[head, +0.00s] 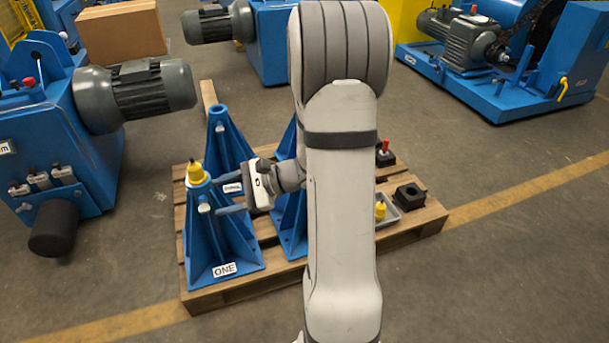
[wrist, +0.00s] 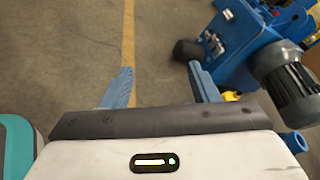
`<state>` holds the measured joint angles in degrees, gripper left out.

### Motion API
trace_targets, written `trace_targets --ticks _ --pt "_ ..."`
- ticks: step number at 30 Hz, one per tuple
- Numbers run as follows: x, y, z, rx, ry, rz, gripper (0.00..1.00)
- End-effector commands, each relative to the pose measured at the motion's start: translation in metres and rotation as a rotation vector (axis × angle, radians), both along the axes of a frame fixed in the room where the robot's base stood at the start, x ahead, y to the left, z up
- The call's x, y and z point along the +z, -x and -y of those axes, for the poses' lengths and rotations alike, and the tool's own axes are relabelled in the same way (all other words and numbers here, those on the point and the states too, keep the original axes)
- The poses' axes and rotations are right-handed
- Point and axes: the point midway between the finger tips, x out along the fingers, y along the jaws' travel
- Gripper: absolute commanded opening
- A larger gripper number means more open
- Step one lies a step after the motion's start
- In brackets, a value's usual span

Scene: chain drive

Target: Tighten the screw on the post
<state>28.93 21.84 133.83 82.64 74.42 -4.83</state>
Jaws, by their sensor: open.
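A yellow screw (head: 196,173) stands upright on top of the front-left blue post (head: 220,245), which is labelled ONE. My gripper (head: 208,196) is open and reaches left, its fingers close to the right side of this post's upper part, a little below the screw in the picture. I cannot tell whether a finger touches the post. In the wrist view, my blue fingers (wrist: 160,86) are spread wide with only floor between them. A yellow part (wrist: 232,96), likely the screw, shows just right of the right finger, partly hidden.
More blue posts (head: 226,140) stand behind on the wooden pallet (head: 290,281); my arm hides part of one. A second yellow piece (head: 380,211) sits in a grey tray, near a black block (head: 410,194) and a red-topped piece (head: 384,150). A blue machine (head: 60,140) stands at left.

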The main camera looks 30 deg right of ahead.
Motion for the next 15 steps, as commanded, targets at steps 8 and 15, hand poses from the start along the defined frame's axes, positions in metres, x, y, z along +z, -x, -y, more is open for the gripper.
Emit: trace_targets --ticks 8,15 --pt "-0.116 -0.062 0.181 -0.758 -0.39 0.031 0.55" --pt "-0.197 -0.035 0.3 -1.218 -0.505 0.098 0.55"
